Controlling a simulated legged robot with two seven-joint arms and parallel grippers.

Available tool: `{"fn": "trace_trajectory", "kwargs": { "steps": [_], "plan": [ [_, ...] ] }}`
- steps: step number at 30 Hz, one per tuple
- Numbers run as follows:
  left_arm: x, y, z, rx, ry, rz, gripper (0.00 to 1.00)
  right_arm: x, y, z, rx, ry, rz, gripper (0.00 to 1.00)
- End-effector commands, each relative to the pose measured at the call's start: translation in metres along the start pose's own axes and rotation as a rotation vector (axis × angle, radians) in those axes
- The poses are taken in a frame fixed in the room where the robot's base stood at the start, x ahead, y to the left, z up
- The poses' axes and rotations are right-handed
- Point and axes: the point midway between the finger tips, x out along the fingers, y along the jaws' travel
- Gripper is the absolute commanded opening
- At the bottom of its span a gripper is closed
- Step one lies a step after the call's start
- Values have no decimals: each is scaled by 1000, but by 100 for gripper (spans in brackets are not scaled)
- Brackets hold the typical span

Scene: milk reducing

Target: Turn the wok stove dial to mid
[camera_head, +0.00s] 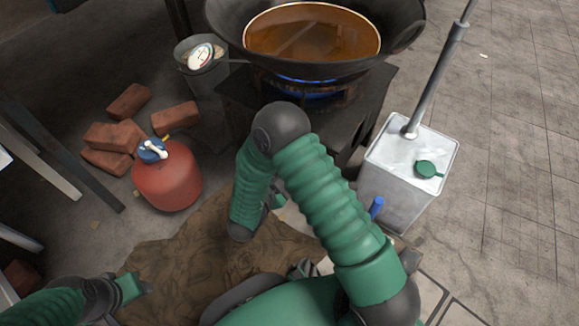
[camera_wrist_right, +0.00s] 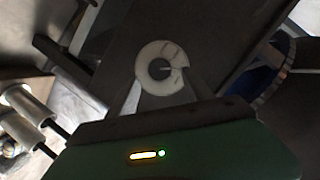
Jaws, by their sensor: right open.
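The wok stove (camera_head: 225,90) stands at the top centre of the head view, with a blue flame (camera_head: 305,88) under the wok (camera_head: 330,68). In the right wrist view a round white dial (camera_wrist_right: 149,76) with a dark centre and a notch at its right sits on a dark panel. My right gripper (camera_wrist_right: 163,82) is open, its two fingers at either side of the dial's lower part; I cannot tell if they touch it. In the head view my right forearm mostly hides that gripper. My left gripper (camera_head: 140,287) is low at the left, away from the stove; its jaws are unclear.
A red gas canister (camera_head: 167,182) and several bricks (camera_head: 112,137) lie left of the stove. A metal can (camera_head: 395,195) with a green cap stands to the right. A bucket (camera_head: 205,66) with a gauge is beside the wok. The paving at the far right is clear.

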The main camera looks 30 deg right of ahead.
Motion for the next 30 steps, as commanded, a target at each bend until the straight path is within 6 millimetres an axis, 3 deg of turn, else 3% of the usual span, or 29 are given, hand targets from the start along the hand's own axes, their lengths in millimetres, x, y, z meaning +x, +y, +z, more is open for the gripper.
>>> {"fn": "trace_trajectory", "kwargs": {
  "steps": [1,6,15,27,30],
  "plan": [
    [13,0,3,0,0,0,50,13,4,3,4,4,0,60],
    [22,0,5,0,0,0,50,34,1,2,1,1,-1,60],
    [22,0,5,0,0,0,50,37,-1,0,-1,-1,-2,60],
    [22,0,5,0,0,0,50,37,-1,0,-1,-1,-1,8],
    [22,0,5,0,0,0,50,37,-1,0,-1,-1,-1,0]
  ]
}}
